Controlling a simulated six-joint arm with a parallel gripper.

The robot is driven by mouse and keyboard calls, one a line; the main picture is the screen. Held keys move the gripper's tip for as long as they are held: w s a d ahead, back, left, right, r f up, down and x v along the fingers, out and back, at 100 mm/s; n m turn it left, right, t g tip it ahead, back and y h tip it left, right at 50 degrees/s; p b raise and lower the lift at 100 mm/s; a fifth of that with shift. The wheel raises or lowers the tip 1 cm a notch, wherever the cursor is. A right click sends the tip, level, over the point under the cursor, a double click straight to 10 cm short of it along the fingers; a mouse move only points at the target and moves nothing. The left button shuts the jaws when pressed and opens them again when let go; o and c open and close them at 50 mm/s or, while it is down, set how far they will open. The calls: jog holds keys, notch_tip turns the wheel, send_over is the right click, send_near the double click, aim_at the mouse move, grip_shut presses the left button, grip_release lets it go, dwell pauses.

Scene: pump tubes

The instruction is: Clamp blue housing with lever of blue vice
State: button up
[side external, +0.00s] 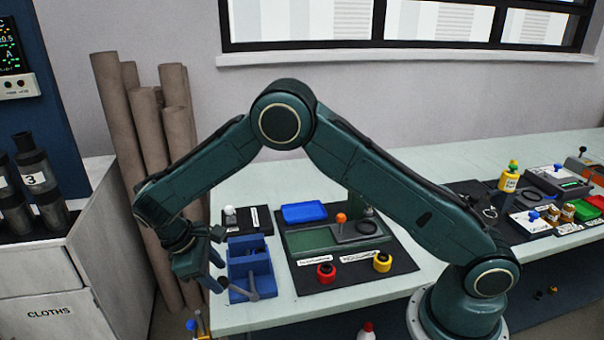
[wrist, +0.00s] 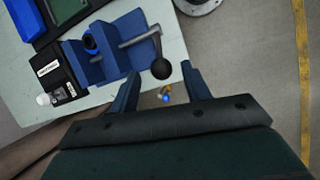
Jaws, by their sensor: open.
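The blue vice (side external: 238,246) stands at the left front edge of the pale bench. In the wrist view the vice (wrist: 118,32) shows from above. A round blue part that looks like the blue housing (wrist: 90,42) sits in the vice between its blocks. The vice's lever (wrist: 140,38) is a grey rod ending in a dark ball knob (wrist: 160,69). My gripper (wrist: 160,84) is open and empty, its two fingers pointing toward the knob, which shows between and just beyond the tips. In the side view my gripper (side external: 217,276) hangs just left of the vice, partly covering it.
A dark mat right of the vice holds a blue tray (side external: 304,212), a red ring part (side external: 326,272) and a yellow one (side external: 382,261). A small black labelled stand (side external: 258,217) sits behind the vice. Floor lies open beyond the bench edge.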

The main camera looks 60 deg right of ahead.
aim_at(229, 284)
jog(key=x, duration=0.7)
jog(key=shift+s+f, duration=0.1)
jog(key=shift+f, duration=0.15)
jog(key=shift+d, duration=0.1)
grip_shut()
